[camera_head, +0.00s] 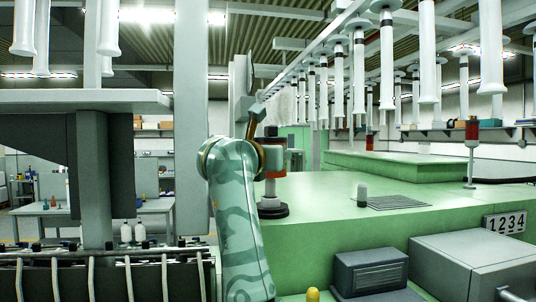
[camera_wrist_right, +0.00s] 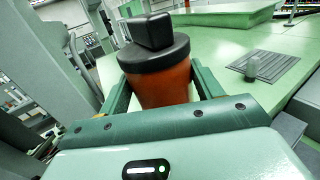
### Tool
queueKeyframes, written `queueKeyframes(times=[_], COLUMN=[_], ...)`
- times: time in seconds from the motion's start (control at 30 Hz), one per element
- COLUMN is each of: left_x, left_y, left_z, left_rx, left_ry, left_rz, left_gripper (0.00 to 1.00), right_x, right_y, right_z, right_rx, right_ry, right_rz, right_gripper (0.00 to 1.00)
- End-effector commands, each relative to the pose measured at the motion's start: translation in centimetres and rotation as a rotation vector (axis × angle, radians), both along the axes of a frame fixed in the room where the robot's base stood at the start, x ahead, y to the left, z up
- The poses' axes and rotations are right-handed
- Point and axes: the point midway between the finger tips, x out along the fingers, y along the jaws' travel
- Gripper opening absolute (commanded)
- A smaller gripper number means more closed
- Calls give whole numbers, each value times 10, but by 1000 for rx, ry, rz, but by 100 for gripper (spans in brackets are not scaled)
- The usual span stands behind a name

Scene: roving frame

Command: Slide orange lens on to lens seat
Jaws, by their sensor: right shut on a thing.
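An orange lens (camera_wrist_right: 163,88), a tapered orange cylinder with a black cap and black block on top, sits between the two green fingers of my right gripper (camera_wrist_right: 162,84). The fingers are shut on its sides. In the head view the lens (camera_head: 271,141) shows at the end of my patterned green arm, partly hidden by the right gripper (camera_head: 272,158). Below it, a pale post on a round dark base (camera_head: 272,209) stands on the green bench; it may be the lens seat. Whether lens and post touch cannot be told. My left gripper is in neither view.
The green bench (camera_head: 335,210) carries a small grey cylinder (camera_head: 362,194) and a dark grille (camera_head: 396,202) right of the lens. A red-topped beacon (camera_head: 472,132) stands further right. Grey boxes (camera_head: 470,262) are in front. White tubes (camera_head: 386,60) hang overhead.

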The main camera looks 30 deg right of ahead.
Motion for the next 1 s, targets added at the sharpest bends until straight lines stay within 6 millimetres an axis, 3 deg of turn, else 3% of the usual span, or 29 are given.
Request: queueKeyframes(times=[0.33, 1.0], left_x=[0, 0], left_y=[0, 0], left_z=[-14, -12], left_rx=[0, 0], left_ry=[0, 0], left_rz=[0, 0], left_gripper=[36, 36], right_x=[0, 0], right_y=[0, 0], right_z=[-18, -18], right_rx=[1, -1], right_ry=[-1, -1], right_rz=[0, 0], right_gripper=[41, 41])
